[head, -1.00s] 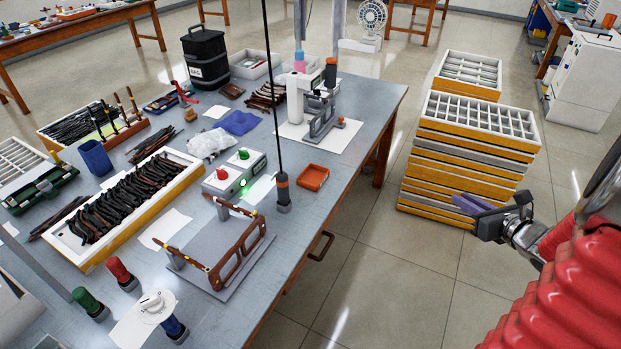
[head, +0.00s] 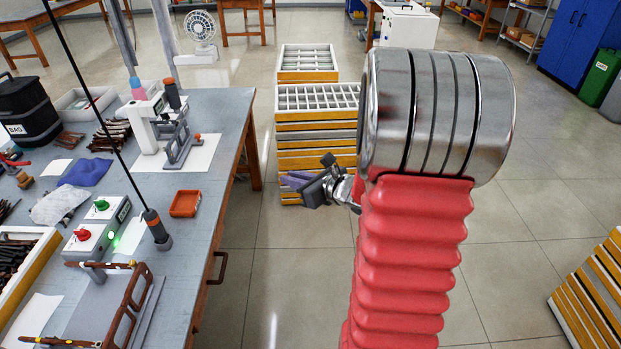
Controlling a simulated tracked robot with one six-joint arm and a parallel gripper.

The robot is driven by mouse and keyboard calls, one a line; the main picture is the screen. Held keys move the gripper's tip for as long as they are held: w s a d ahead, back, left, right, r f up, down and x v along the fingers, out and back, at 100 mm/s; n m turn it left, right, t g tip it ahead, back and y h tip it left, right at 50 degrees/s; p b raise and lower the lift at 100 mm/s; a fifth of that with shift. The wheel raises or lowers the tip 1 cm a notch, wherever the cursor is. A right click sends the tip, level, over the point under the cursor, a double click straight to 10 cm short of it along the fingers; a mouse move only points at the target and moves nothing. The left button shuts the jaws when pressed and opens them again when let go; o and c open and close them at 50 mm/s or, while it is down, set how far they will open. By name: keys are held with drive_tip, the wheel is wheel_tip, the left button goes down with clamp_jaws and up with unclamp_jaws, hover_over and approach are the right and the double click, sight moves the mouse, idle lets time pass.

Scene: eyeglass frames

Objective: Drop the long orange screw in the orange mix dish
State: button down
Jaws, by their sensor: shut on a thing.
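The orange mix dish (head: 185,203) is a small, shallow, square tray near the right edge of the grey workbench (head: 195,262). It looks empty. My gripper (head: 288,182) has purple fingers and hangs past the bench's right side, in front of the stacked trays, well apart from the dish. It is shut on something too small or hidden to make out. I cannot make out the long orange screw in this view.
A hanging electric driver (head: 156,228) with an orange collar is left of the dish, its cable rising. A white press (head: 155,125) stands behind. An eyeglass frame (head: 125,305) is at the front. Stacked trays (head: 318,135) stand on the floor beyond my gripper.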

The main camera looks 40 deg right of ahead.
drive_tip(key=w+a+n+y, duration=0.1)
drive_tip(key=w+a, duration=0.1)
drive_tip(key=a, duration=1)
drive_tip(key=w+a+f+y, duration=0.1)
drive_tip(key=w+a, duration=0.1)
drive_tip(key=a, duration=1)
drive_tip(key=shift+w+n+g, duration=0.4)
drive_tip(key=shift+a+f, duration=0.1)
drive_tip(key=shift+a, duration=0.05)
